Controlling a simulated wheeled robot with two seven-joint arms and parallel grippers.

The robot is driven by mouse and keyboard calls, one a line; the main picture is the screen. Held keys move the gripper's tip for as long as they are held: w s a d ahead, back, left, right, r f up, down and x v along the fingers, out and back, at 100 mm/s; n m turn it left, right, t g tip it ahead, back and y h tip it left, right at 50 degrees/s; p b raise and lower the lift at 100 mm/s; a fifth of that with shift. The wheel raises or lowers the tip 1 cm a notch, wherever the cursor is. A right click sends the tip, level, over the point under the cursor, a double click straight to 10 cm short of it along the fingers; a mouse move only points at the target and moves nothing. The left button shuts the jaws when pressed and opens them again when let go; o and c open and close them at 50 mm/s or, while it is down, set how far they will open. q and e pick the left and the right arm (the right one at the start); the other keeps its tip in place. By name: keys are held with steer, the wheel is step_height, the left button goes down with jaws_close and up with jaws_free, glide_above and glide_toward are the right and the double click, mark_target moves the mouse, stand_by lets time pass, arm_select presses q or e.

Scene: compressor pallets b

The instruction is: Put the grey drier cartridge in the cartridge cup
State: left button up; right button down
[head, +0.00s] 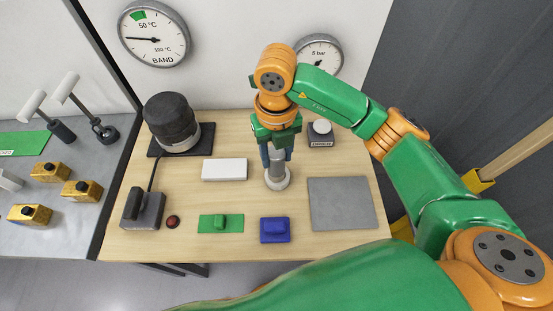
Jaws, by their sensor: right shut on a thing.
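The grey drier cartridge (277,170) is upright between the fingers of my right gripper (276,160), which is shut on it. A pale round cup (277,184), which looks like the cartridge cup, stands on the wooden table directly below. The cartridge's lower end overlaps the cup's opening in the head view; I cannot tell how deep it sits or whether it touches the bottom. The gripper hides the cartridge's upper part. My left gripper is not in view.
A white block (224,169) lies left of the cup and a small device with a white dome (321,130) stands behind right. Green (221,224) and blue (274,230) pieces lie in front. A grey mat (341,204) at right is empty. A dark-topped cylinder (171,120) stands back left.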

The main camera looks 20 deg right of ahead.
steer(key=shift+w+d+f, duration=0.2)
steer(key=shift+w+f, duration=0.2)
steer(key=shift+f, duration=0.2)
steer(key=shift+w+d+f, duration=0.2)
steer(key=shift+w+f, duration=0.2)
steer(key=shift+f, duration=0.15)
step_height(320, 180, down, 3)
steer(key=shift+w+r+p, duration=0.1)
steer(key=shift+r+p, duration=0.1)
steer(key=shift+p, duration=0.75)
steer(key=shift+f, duration=0.55)
steer(key=shift+c, duration=1.8)
jaws_free()
